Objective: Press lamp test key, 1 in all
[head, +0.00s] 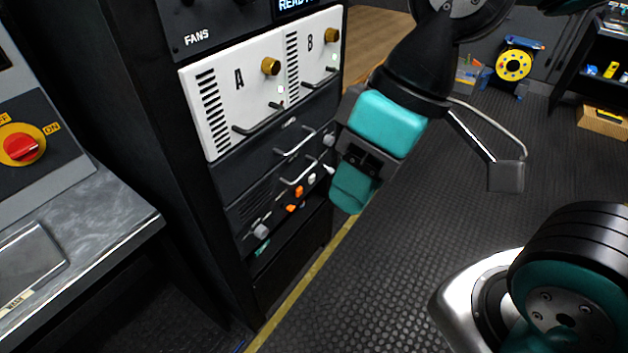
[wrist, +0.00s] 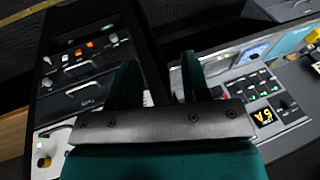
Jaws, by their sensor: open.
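I cannot tell which control is the lamp test key; no readable label for it shows in either view. My gripper (wrist: 160,82) is open, with its two teal fingers apart and nothing seen between them. In the head view my gripper (head: 350,188) hangs in front of the right side of the equipment rack, pointing down, and hides part of its edge.
The rack holds white modules A and B (head: 222,105) with brass knobs and handles. Below them is a dark unit with orange buttons (head: 291,207). A console with a red rotary switch (head: 20,147) stands at the left.

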